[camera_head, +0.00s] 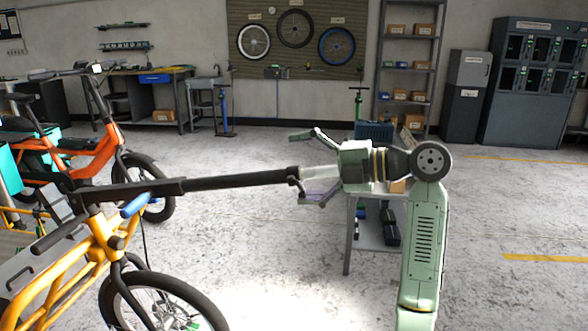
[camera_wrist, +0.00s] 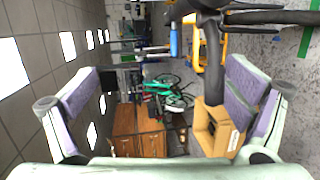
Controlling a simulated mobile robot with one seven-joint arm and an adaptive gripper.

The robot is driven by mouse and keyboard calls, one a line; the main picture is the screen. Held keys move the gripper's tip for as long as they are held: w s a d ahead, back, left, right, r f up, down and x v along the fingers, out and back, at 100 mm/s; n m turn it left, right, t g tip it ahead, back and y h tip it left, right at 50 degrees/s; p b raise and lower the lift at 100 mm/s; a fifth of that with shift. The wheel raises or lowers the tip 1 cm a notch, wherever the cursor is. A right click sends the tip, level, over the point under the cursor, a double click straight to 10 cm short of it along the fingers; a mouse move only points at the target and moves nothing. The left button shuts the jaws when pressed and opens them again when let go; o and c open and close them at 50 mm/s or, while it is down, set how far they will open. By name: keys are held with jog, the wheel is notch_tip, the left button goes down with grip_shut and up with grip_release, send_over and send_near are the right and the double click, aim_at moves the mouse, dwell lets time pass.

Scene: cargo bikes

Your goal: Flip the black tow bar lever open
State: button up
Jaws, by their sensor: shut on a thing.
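A long black tow bar (camera_head: 235,181) runs from the front of the yellow cargo bike (camera_head: 62,275) to my gripper (camera_head: 300,168) at the right. In the wrist view the bar (camera_wrist: 212,75) comes down between the fingers, close to the right finger pad. My gripper (camera_wrist: 163,75) is shut on the bar's end, with its fingers still well spread. Which part the pads touch is hidden.
A small table (camera_head: 378,235) with tools stands behind my gripper. An orange bike (camera_head: 85,165) stands behind the yellow one at the left. A shelf rack (camera_head: 408,60) and grey lockers (camera_head: 530,85) line the back wall. The floor at the right is clear.

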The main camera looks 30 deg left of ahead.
jog(key=shift+w+d+r, duration=0.35)
jog(key=shift+d+r, duration=0.15)
jog(key=shift+d, duration=0.25)
jog(key=shift+w+d+r, duration=0.3)
jog(key=shift+d+r, duration=0.2)
jog(key=shift+d, duration=0.25)
jog(key=shift+c, duration=1.1)
jog(key=shift+w+d+r+p, duration=0.1)
jog(key=shift+w+d+p, duration=0.05)
jog(key=shift+d+p, duration=0.2)
jog(key=shift+c, duration=1.3)
jog(key=shift+d+r, duration=0.2)
jog(key=shift+d, duration=0.2)
jog(key=c, duration=0.4)
jog(key=w+d, duration=0.2)
jog(key=d, duration=0.1)
jog(key=w+d+p, duration=0.1)
jog(key=shift+w+d+f, duration=0.1)
jog(key=shift+d, duration=0.25)
jog(key=shift+c, duration=0.2)
